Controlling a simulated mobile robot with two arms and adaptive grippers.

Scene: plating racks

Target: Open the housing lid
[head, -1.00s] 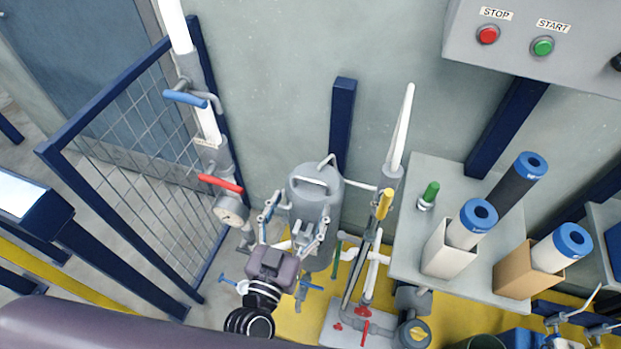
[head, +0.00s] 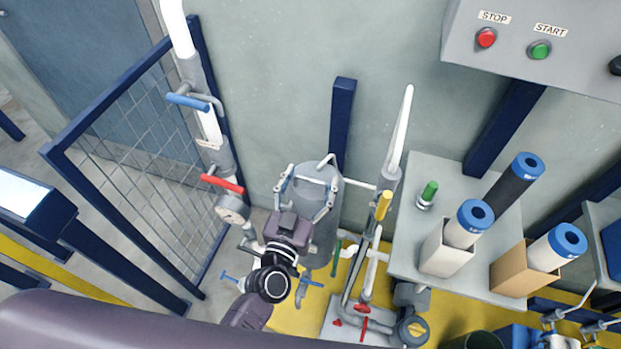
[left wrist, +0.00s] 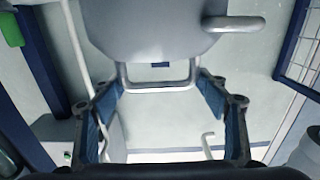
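The housing (head: 326,235) is a grey upright cylinder in the middle of the head view. Its rounded lid (head: 316,172) is on top, partly covered by my left gripper (head: 311,180). The left gripper is open, its two fingers spread over the lid. In the left wrist view the lid (left wrist: 150,30) fills the top. Its U-shaped bar handle (left wrist: 160,85) lies between the fingertips of the left gripper (left wrist: 160,82). I cannot tell whether the fingers touch it. My right gripper is not in view.
A pipe with a red lever (head: 222,184) and a gauge (head: 232,210) stands left of the housing. Thin piping with a yellow handle (head: 384,205) stands close on its right. A grey table (head: 410,240) holds several blue-capped cartridges. A mesh fence (head: 140,170) is at left.

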